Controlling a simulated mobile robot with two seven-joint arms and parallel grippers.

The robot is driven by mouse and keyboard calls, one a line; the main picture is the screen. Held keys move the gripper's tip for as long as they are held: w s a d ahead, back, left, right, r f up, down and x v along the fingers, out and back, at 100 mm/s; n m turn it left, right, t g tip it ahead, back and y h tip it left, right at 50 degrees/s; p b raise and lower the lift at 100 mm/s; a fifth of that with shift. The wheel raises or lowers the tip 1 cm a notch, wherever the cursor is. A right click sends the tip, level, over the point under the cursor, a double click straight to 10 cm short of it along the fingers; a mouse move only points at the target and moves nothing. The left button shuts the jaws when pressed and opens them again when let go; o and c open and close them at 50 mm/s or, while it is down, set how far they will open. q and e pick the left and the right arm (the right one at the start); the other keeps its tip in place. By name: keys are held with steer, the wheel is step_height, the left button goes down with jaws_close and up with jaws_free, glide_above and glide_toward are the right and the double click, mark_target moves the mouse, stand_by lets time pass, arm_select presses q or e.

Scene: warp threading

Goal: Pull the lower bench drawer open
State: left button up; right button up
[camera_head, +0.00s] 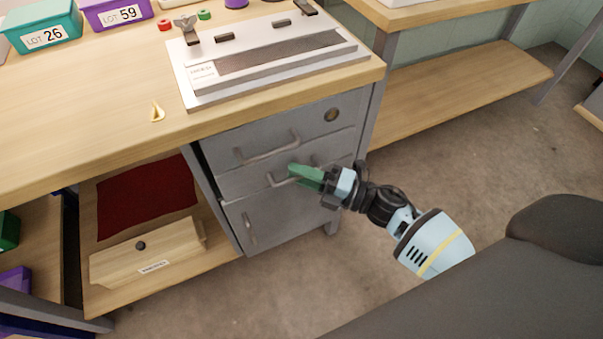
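The grey bench cabinet has two drawers above a door. The lower bench drawer (236,184) is the second front down and looks flush with the cabinet. My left gripper is not in view.
Below is a cupboard door (275,220) with an upright handle. The benchtop (70,125) carries a metal fixture (190,85), a small brass piece (157,111) and labelled bins. A wooden box (145,252) sits on the left shelf. Floor (300,285) before the cabinet is clear.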

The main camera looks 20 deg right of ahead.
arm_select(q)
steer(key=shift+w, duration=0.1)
arm_select(e)
steer(key=shift+c, duration=0.4)
jaws_close()
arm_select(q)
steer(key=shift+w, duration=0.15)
arm_select(e)
steer(key=shift+s, duration=0.1)
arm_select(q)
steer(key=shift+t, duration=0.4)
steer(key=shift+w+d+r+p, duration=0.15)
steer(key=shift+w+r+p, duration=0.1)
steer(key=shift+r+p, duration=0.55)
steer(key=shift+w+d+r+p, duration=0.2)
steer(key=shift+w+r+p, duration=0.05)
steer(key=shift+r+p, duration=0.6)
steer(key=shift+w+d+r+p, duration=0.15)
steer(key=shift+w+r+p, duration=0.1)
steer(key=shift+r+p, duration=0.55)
arm_select(e)
steer(key=s, duration=2.1)
steer(key=shift+s+d, duration=0.25)
steer(key=shift+d, duration=0.15)
jaws_free()
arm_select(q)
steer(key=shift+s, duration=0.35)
arm_select(e)
steer(key=shift+o, duration=0.4)
